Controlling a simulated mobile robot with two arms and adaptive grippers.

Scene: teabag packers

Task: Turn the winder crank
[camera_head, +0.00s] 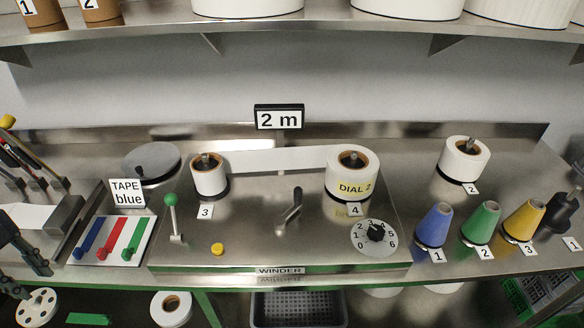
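The winder (255,252) is a metal unit in the middle of the bench, with its name on the front edge. A short bent metal crank handle (291,208) stands on its top, between the two white rolls. A lever with a green ball (171,207) stands upright at the winder's left. A numbered dial (375,236) is at its right, and a yellow button (217,249) near the front. My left gripper (34,281) is at the left edge, its black fingers apart and empty, well away from the crank. My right gripper cannot be made out.
White rolls 3 (208,178) and 4 (345,182) stand on the winder, with a "2 m" sign (279,118) behind. Colour-striped tray (140,222) is at left. Blue, green and yellow cones (480,222) stand at right. A shelf (300,28) overhangs the back.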

